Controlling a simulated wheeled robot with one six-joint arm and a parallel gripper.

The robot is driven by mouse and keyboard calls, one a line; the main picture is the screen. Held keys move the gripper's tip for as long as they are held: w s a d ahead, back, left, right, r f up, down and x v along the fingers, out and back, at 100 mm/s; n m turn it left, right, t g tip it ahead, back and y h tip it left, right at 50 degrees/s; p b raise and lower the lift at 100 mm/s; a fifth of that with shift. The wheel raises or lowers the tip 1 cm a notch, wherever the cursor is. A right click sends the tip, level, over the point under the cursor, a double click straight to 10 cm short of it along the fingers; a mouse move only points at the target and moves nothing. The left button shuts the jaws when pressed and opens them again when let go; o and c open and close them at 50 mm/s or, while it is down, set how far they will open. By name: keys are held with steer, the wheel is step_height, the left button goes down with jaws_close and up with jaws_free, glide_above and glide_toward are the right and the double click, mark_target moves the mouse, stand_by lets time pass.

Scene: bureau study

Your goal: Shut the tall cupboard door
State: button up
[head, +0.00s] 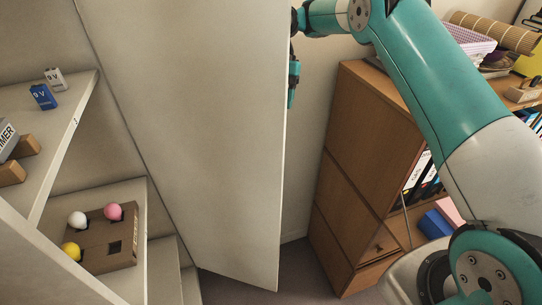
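The tall cupboard door (200,130) is a plain pale panel standing open in the head view. Its hinge side is at the left, and its free edge runs down the middle of the picture. The open cupboard (65,135) is at the left with its shelves exposed. My gripper (294,75) is at the door's free edge, high up and on its right side. The door hides part of the gripper, so I cannot tell whether it touches the door or how far its fingers are apart.
A cupboard shelf (62,138) holds a blue and a white 9V battery. A lower shelf holds a cardboard tray (122,262) with white, pink and yellow balls. A brown wooden cabinet (365,150) stands right of the door. A strip of floor (298,268) shows between them.

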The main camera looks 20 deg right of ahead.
mark_target(271, 144)
steer(key=shift+b+x, duration=6.2)
steer(key=shift+b, duration=0.6)
steer(key=shift+r, duration=0.1)
